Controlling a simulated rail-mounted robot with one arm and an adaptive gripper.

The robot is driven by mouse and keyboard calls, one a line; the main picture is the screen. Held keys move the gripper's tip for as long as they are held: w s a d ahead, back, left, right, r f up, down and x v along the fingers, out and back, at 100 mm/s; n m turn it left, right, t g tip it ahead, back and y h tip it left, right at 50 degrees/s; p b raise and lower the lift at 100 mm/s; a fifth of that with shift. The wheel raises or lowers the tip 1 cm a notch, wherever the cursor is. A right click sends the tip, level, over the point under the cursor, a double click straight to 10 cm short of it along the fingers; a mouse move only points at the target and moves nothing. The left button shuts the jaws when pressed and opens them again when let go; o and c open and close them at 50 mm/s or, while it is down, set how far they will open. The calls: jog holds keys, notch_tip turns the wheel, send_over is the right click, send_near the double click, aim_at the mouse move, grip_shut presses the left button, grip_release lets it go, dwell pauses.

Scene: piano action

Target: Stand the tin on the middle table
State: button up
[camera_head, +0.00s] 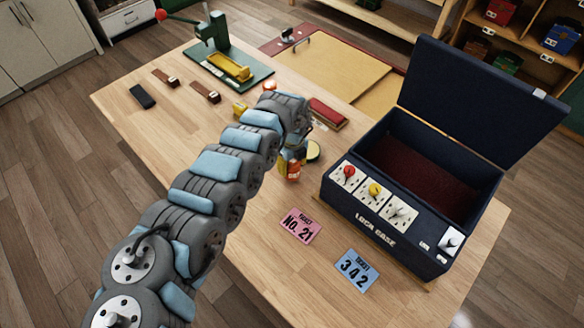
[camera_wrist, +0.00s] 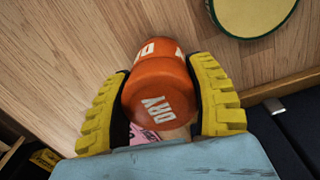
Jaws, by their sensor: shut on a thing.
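The orange tin (camera_wrist: 158,92) with white DRY lettering sits between the two yellow fingers of my gripper (camera_wrist: 160,98) in the wrist view. The fingers are shut on its sides. In the head view my gripper (camera_head: 291,163) is over the light wooden table (camera_head: 240,285), left of the dark case, with a little of the orange tin (camera_head: 293,171) showing. My arm and fingers hide much of it there. I cannot tell whether the tin touches the table.
A round yellow-topped thing with a green rim (camera_head: 313,151) stands close by my gripper. An open lock case (camera_head: 395,235) fills the right side. A pink card (camera_head: 300,226) and a blue card (camera_head: 357,270) lie in front. A green press (camera_head: 225,60) stands at the back.

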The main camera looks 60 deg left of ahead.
jog(key=shift+f, duration=0.55)
jog(key=shift+f, duration=0.1)
jog(key=o, duration=1.2)
jog(key=r+p, duration=0.1)
jog(key=r, duration=1.1)
jog(key=shift+w+r, duration=0.15)
jog(key=shift+w, duration=0.05)
jog(key=shift+s, duration=0.1)
